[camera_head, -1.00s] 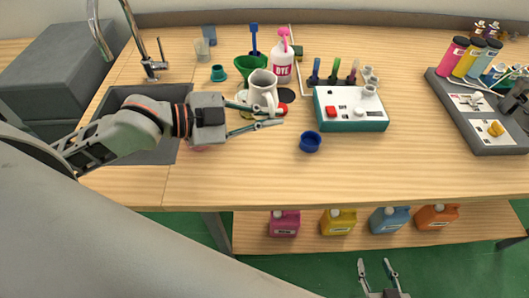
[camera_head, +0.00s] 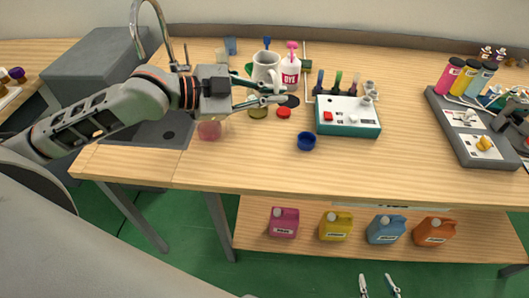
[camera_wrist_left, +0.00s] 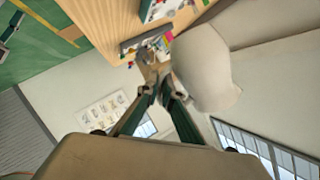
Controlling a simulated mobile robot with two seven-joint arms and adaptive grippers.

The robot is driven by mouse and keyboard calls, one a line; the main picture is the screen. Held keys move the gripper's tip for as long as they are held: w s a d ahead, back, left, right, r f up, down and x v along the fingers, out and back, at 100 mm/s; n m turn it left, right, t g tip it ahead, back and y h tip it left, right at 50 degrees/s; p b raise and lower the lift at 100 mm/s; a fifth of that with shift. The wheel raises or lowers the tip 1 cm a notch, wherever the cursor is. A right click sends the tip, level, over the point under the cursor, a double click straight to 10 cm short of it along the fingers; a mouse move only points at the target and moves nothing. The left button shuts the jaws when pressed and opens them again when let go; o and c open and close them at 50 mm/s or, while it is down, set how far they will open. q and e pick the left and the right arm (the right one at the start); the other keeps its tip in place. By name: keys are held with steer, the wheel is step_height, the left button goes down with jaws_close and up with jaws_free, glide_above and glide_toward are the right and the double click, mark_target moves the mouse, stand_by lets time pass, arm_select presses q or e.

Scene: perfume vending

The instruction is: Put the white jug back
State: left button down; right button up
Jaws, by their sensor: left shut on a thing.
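In the left wrist view the jug (camera_wrist_left: 204,70) is large and pale at the right of the fingers (camera_wrist_left: 160,92). Whether the jug's base touches the table is hidden. My right gripper (camera_head: 380,287) is open and empty at the bottom edge, with only its fingers showing.
A red round piece (camera_head: 284,113), an olive disc (camera_head: 257,112) and a pink round object (camera_head: 209,128) lie near the gripper. A blue cup (camera_head: 306,141) and a white-topped device (camera_head: 347,115) stand to the right. The front middle of the table is clear.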

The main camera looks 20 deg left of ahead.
arm_select(q)
step_height(320, 180, down, 16)
steer(key=shift+b, duration=1.25)
steer(key=shift+f+b, duration=0.4)
steer(key=shift+f, duration=1.45)
steer(key=shift+f, duration=0.2)
steer(key=c, duration=2.2)
jaws_free()
steer(key=shift+c, duration=0.2)
